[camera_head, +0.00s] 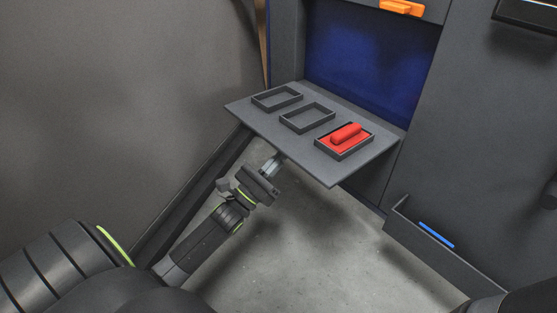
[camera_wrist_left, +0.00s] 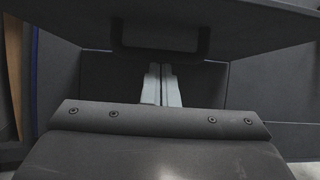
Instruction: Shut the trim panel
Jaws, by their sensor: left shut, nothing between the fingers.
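The trim panel (camera_head: 235,108) is a dark grey flap that stands folded out, roughly level, below a blue opening (camera_head: 372,55) in the door. Its upper face carries several rectangular frames, and a red piece (camera_head: 346,133) lies in the nearest one. My left gripper (camera_head: 275,161) is under the panel's front left edge, fingers shut and empty. In the left wrist view the fingers (camera_wrist_left: 160,84) are together, below the panel's underside (camera_wrist_left: 230,22) and a dark handle-like bar (camera_wrist_left: 203,42). Whether the fingertips touch the panel cannot be told. My right gripper is not in view.
An orange handle (camera_head: 402,7) is above the opening. A door pocket (camera_head: 440,255) with a blue strip (camera_head: 436,235) juts out at the lower right. A grey wall (camera_head: 120,90) stands on the left. Open floor (camera_head: 310,260) lies below the panel.

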